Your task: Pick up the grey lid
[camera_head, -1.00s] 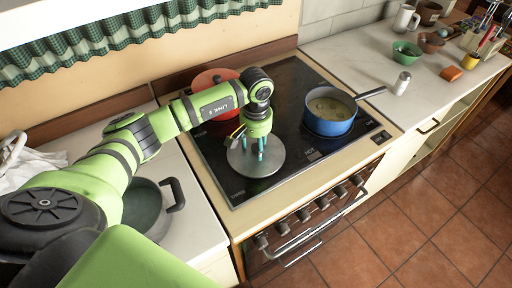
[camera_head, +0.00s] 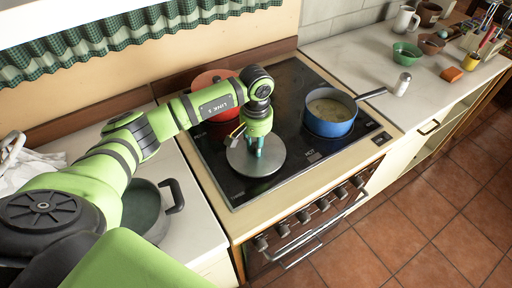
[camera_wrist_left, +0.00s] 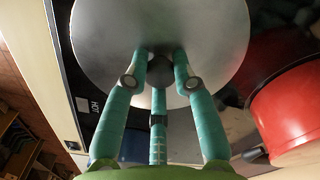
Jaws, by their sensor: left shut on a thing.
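The grey lid (camera_head: 268,161) is a round metal disc over the front left of the black stovetop in the head view. It fills the upper middle of the left wrist view (camera_wrist_left: 110,35), with a dark knob (camera_wrist_left: 160,70) at its centre. My left gripper (camera_head: 255,152) is above the lid, its teal fingers pointing down. In the left wrist view the fingertips (camera_wrist_left: 160,58) are closed around the knob. I cannot tell whether the lid touches the stovetop. My right gripper is in neither view.
A blue pot (camera_head: 331,124) with its handle to the right stands on the stovetop (camera_head: 290,90). A red pot (camera_head: 212,78) is behind my left arm. A dark pot (camera_head: 145,205) sits on the left counter. Oven knobs line the front edge.

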